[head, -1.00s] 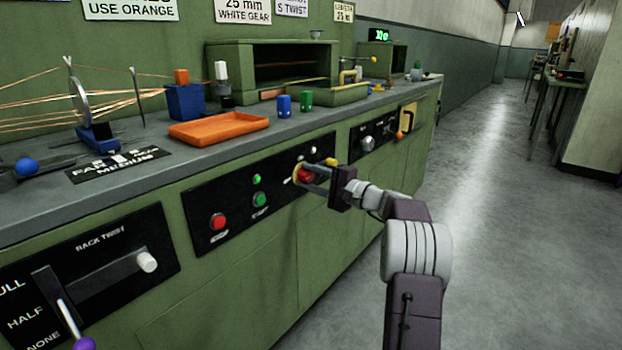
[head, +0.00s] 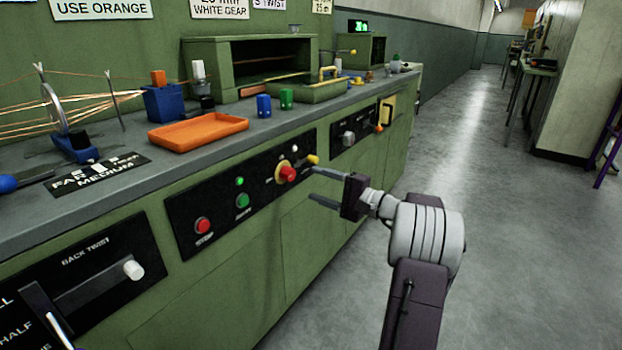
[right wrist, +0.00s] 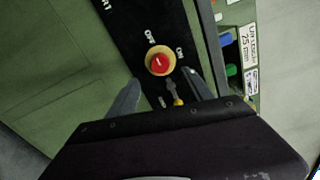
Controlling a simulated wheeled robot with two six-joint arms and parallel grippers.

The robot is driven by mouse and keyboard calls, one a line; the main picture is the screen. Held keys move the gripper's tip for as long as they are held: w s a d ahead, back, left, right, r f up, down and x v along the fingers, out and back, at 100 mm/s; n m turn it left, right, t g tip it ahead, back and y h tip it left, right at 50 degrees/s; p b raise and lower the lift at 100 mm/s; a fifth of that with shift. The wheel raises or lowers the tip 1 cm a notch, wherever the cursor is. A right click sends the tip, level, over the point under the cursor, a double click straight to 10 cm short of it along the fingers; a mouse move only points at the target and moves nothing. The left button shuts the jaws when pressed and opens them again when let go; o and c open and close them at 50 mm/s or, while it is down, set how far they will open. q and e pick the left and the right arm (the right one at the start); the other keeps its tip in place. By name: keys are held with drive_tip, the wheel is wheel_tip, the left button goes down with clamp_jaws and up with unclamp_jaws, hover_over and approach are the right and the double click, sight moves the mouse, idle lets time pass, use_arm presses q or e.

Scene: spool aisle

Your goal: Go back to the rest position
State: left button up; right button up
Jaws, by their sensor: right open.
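My right gripper (head: 318,187) is open and empty in front of the green machine's control panel. Its two fingers point at the panel and stand apart from it. A red knob on a yellow plate (head: 287,174) is just beyond and left of the fingertips. In the right wrist view the red knob (right wrist: 160,62) shows between OFF and ON marks, ahead of the fingers. My right arm comes in from the lower right, over the aisle floor. My left gripper is not in view.
The green machine (head: 240,290) fills the left side. Its panel has a red stop button (head: 202,226), a green button (head: 242,201) and a yellow-tipped lever (head: 313,159). An orange tray (head: 198,132) lies on the bench top. The aisle floor (head: 500,210) at right is clear.

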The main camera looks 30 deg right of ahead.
idle(0.4)
drive_tip(key=s+a+f+n+g+p, duration=0.2)
drive_tip(key=s+a+f+g, duration=0.15)
drive_tip(key=a, duration=0.35)
drive_tip(key=s+a+f+n+g+p, duration=0.1)
drive_tip(key=s+a+f+n+g, duration=0.15)
drive_tip(key=a+f+g, duration=0.35)
drive_tip(key=s+a+f+n+g+p, duration=0.15)
drive_tip(key=s+a+f, duration=0.25)
drive_tip(key=a, duration=0.5)
drive_tip(key=s+a+f+n+g+h+p, duration=0.1)
drive_tip(key=s+n+g+h+p, duration=0.2)
drive_tip(key=s, duration=0.4)
drive_tip(key=s+f+n+g+h+p, duration=0.2)
drive_tip(key=s+n+h, duration=0.1)
drive_tip(key=s+n, duration=0.35)
wheel_tip(320, 180, up, 38)
drive_tip(key=p, duration=3.7)
drive_tip(key=shift+s+f+t+h, duration=0.25)
drive_tip(key=shift+s+t+h, duration=0.05)
drive_tip(key=shift+s, duration=0.1)
